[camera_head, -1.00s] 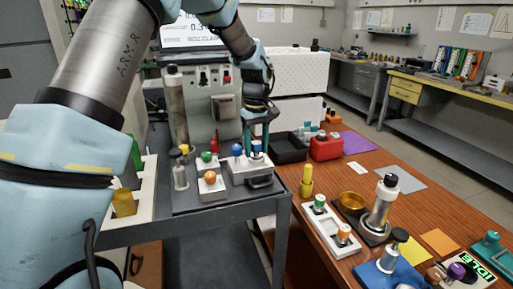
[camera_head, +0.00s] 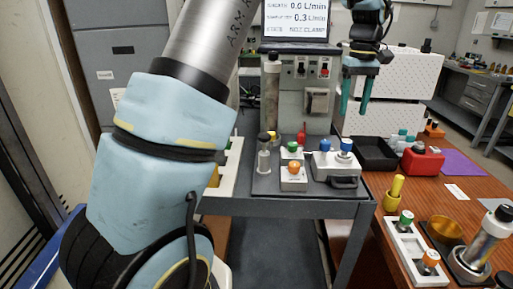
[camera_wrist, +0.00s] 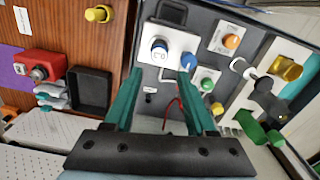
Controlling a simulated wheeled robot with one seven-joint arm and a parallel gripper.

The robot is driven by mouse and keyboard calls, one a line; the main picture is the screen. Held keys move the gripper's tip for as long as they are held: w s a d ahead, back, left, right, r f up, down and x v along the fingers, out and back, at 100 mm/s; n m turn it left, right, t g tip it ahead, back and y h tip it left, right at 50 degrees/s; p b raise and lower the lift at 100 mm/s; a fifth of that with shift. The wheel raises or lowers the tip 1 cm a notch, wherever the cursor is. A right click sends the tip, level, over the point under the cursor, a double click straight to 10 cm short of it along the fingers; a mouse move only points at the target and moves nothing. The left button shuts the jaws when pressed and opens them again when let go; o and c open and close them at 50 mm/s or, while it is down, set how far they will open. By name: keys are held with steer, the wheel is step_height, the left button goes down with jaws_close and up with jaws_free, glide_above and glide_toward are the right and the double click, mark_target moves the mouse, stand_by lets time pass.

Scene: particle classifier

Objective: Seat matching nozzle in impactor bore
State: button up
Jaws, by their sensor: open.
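My gripper (camera_head: 353,112) has two teal fingers, open and empty, pointing down above the grey cart. Two blue-topped pieces, left (camera_head: 325,146) and right (camera_head: 346,145), stand on a white block with a dark handle. In the wrist view, one blue-topped piece with a pale ring (camera_wrist: 159,48) shows beyond the gap between the fingertips (camera_wrist: 160,78); the other (camera_wrist: 188,60) is beside the right fingertip. A green-topped piece (camera_head: 292,148) and an orange-topped piece (camera_head: 294,168) stand in small white holders to the left. I cannot tell which opening is the impactor bore.
A grey instrument (camera_head: 312,115) with a tall cylinder (camera_head: 272,90) and a screen (camera_head: 297,18) stands behind. A black tray (camera_head: 374,155) and red box (camera_head: 422,160) lie right. The wooden table holds a white rack (camera_head: 404,250), gold bowl (camera_head: 446,230) and metal cylinder (camera_head: 485,243).

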steer(key=a+f, duration=0.2)
steer(key=a, duration=0.7)
steer(key=a+f, duration=0.3)
steer(key=a, duration=0.6)
steer(key=s+a+f, duration=0.3)
steer(key=s+a, duration=0.2)
steer(key=a, duration=0.4)
steer(key=s+a+f+m+t, duration=0.1)
steer(key=s+a+f, duration=0.2)
steer(key=s+a, duration=0.3)
steer(key=a, duration=0.3)
steer(key=shift+a+m+t, duration=0.25)
steer(key=shift+m+t, duration=0.05)
steer(key=shift+w+f, duration=0.1)
